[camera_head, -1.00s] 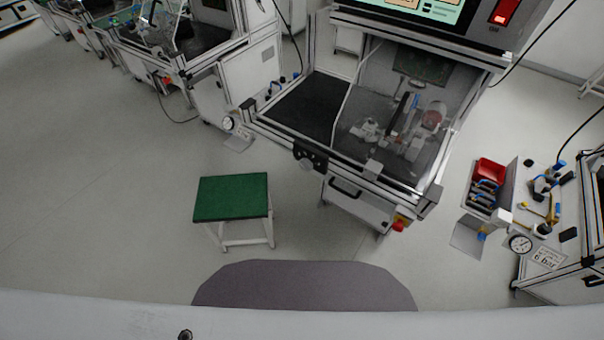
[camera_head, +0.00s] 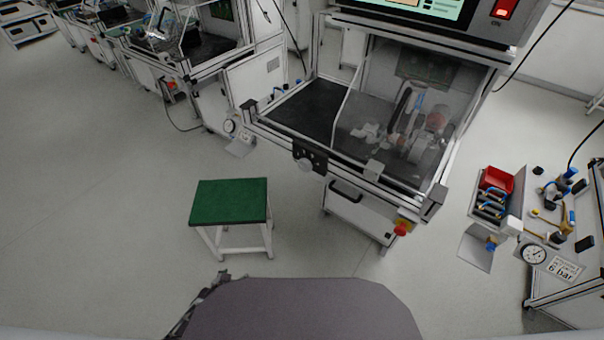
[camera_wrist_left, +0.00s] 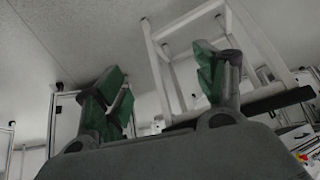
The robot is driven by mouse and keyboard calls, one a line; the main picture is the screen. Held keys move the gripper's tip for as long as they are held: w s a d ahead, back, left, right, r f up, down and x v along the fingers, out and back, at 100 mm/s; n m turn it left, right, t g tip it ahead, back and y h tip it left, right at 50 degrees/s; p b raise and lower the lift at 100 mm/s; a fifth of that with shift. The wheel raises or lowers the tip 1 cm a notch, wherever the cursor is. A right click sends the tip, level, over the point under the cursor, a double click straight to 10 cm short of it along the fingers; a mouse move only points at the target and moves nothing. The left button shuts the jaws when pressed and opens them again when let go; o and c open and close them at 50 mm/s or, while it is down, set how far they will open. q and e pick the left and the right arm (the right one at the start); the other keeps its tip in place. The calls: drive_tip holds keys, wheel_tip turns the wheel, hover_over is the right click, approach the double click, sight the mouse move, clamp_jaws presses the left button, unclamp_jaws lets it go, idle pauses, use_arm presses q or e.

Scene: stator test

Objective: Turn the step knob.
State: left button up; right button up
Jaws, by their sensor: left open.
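A round grey knob (camera_head: 305,164), which looks like the step knob, sits on a black plate at the front edge of the test station (camera_head: 385,185). A dark part of my left gripper (camera_head: 207,291) shows low in the head view, beside my grey body and well short of the knob. In the left wrist view my left gripper (camera_wrist_left: 162,85) has two green-tipped fingers spread apart with nothing between them. The knob cannot be made out in that view. My right gripper is in neither view.
A green-topped stool (camera_head: 231,202) stands on the floor in front of the station, to the left of the knob; its white legs also show in the left wrist view. A drawer handle and red button (camera_head: 401,228) are below the station front. A pneumatic bench (camera_head: 530,205) stands right.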

use_arm(q)
drive_tip(key=w+d+r+m+t+h+b, duration=0.1)
drive_tip(key=w+d+r+t+h+b, duration=0.2)
drive_tip(key=w+r, duration=0.65)
drive_tip(key=w+d+r+t+b, duration=0.2)
drive_tip(key=w+d+r+b, duration=0.35)
drive_tip(key=w+r, duration=0.35)
drive_tip(key=s+d+r+m+t+h+b, duration=0.1)
drive_tip(key=s+d+r+h+b, duration=0.1)
drive_tip(key=r, duration=0.8)
drive_tip(key=s+d+r+m+t+h+b, duration=0.1)
drive_tip(key=d+r+h+b, duration=0.3)
drive_tip(key=d+r, duration=0.5)
wheel_tip(320, 180, up, 2)
drive_tip(key=shift+s+d+r+m+h+b, duration=0.2)
drive_tip(key=shift+s+m+h+b, duration=0.2)
drive_tip(key=shift+s+b, duration=0.5)
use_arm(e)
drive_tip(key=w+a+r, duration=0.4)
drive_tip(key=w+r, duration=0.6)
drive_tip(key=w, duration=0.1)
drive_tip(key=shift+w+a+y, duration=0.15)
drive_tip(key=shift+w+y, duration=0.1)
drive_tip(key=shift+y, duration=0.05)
use_arm(q)
drive_tip(key=shift+w+d, duration=0.1)
drive_tip(key=shift+w, duration=0.25)
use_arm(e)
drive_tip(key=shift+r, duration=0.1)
